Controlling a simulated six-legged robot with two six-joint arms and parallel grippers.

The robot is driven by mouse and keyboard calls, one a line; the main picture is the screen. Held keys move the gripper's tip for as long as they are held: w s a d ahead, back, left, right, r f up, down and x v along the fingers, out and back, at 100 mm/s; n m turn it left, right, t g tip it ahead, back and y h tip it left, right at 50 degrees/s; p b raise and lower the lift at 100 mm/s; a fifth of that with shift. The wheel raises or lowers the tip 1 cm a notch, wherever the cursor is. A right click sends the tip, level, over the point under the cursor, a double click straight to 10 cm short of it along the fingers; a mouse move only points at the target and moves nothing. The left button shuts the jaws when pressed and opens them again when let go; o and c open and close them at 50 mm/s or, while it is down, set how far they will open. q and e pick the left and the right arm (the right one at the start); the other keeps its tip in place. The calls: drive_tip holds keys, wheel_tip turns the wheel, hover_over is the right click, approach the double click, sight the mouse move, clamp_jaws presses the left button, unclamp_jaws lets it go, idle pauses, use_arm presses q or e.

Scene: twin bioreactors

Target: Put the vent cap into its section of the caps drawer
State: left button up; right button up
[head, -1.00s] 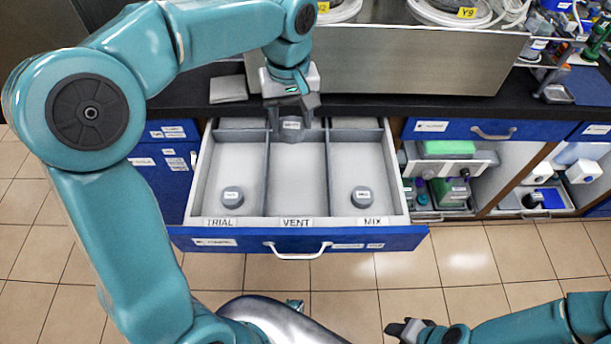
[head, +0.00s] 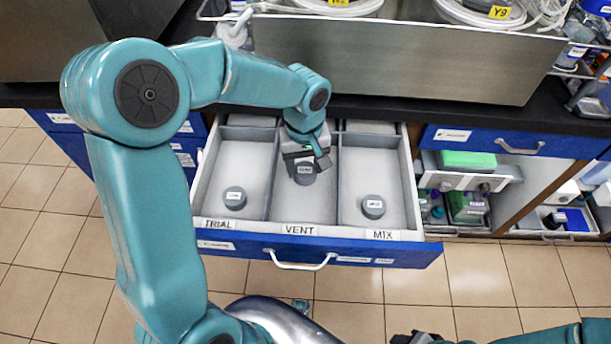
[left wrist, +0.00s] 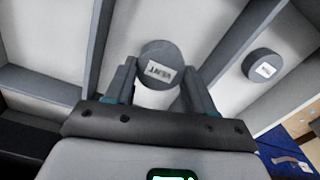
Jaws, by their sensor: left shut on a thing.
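The vent cap (head: 304,174) is a dark grey round cap with a white label. It reads VENT in the left wrist view (left wrist: 160,66). My left gripper (head: 305,165) is shut on it, over the middle section of the open caps drawer (head: 345,247). The section's front label reads VENT (head: 299,229). The cap is inside the section's outline from above; I cannot tell whether it touches the floor. My right gripper (head: 412,338) shows only partly at the bottom edge, its fingers cut off.
One grey cap (head: 235,198) stands in the TRIAL section and another (head: 373,207) in the MIX section. Thin grey dividers (head: 336,190) flank the middle section. A steel tray (head: 400,55) with coiled tubing stands on the black counter behind. An open cabinet (head: 465,190) is at right.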

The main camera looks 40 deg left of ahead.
sight(305, 169)
use_arm(q)
wheel_tip(305, 169, down, 4)
drive_tip(key=shift+r+b, duration=0.1)
drive_tip(key=shift+b, duration=0.2)
drive_tip(key=shift+w+f, duration=0.1)
drive_tip(key=shift+f, duration=0.25)
drive_tip(key=shift+f, duration=0.1)
drive_tip(key=o, duration=1)
